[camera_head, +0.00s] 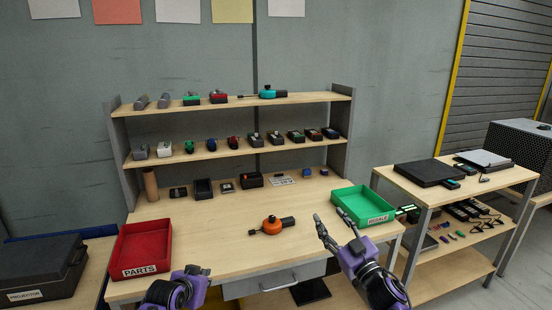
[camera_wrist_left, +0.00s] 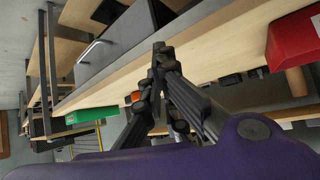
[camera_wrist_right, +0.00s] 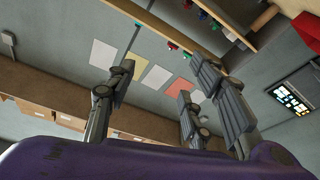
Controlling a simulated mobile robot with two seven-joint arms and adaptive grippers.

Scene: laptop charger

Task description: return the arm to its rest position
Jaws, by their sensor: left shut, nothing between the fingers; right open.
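My right gripper (camera_head: 334,230) is purple with dark grey fingers. It is raised at the front right of the wooden table (camera_head: 190,235), beside the green tray. In the right wrist view its fingers (camera_wrist_right: 160,95) are spread apart with nothing between them. An orange and black tool (camera_head: 271,226) lies on the table, apart from both grippers.
A red PARTS bin (camera_head: 130,265) stands left and a green tray (camera_head: 362,224) right. A shelf (camera_head: 240,154) with small items stands behind. A side table (camera_head: 440,192) with laptops is at right, a black projector case (camera_head: 40,270) at left. The table's middle is mostly clear.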

